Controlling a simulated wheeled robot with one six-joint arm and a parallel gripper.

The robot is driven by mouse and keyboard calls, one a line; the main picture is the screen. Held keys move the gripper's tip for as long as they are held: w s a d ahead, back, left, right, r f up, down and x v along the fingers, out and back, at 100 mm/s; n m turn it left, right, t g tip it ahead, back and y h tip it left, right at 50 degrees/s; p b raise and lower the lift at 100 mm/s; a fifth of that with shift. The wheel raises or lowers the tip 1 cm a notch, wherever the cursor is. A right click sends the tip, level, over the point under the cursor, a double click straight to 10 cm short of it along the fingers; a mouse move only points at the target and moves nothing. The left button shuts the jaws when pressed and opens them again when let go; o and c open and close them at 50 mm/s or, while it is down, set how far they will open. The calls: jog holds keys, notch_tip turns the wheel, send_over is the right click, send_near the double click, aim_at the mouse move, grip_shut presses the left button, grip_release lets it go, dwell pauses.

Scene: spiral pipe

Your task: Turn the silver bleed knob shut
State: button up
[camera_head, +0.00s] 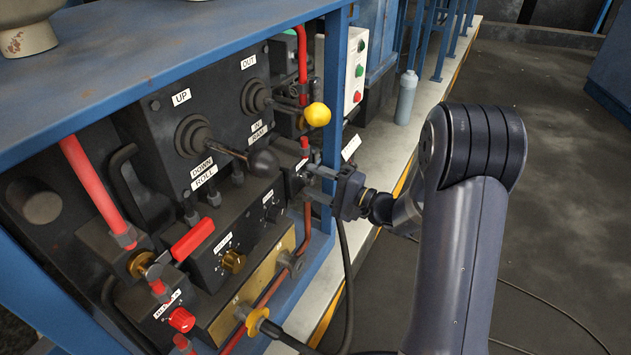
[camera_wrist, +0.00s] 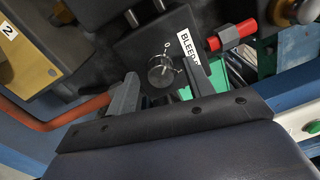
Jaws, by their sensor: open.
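The silver bleed knob (camera_wrist: 162,71) is a round knurled knob on a dark panel, beside a white label (camera_wrist: 186,50) reading "BLEED", partly covered by a finger, and a "0" mark. My gripper (camera_wrist: 159,72) is open, with one finger to each side of the knob in the wrist view. Whether the fingers touch it cannot be told. In the head view my gripper (camera_head: 312,183) reaches the right end of the control console, and I cannot make out the knob clearly there.
A black-ball lever (camera_head: 263,163) and a yellow-ball lever (camera_head: 317,114) stick out left of and above my gripper. A blue post (camera_head: 334,90) stands close by. A red-handled valve (camera_wrist: 233,36) sits beside the label. The floor at the right is open.

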jog(key=p+v, duration=0.2)
jog(key=v, duration=0.8)
jog(key=shift+d+p, duration=0.15)
jog(key=shift+p, duration=0.15)
jog(key=shift+s+f, duration=0.1)
jog(key=b+x, duration=0.3)
jog(key=x, duration=0.7)
jog(key=shift+w+a, duration=0.25)
jog(key=shift+a, duration=0.1)
jog(key=shift+d, duration=0.15)
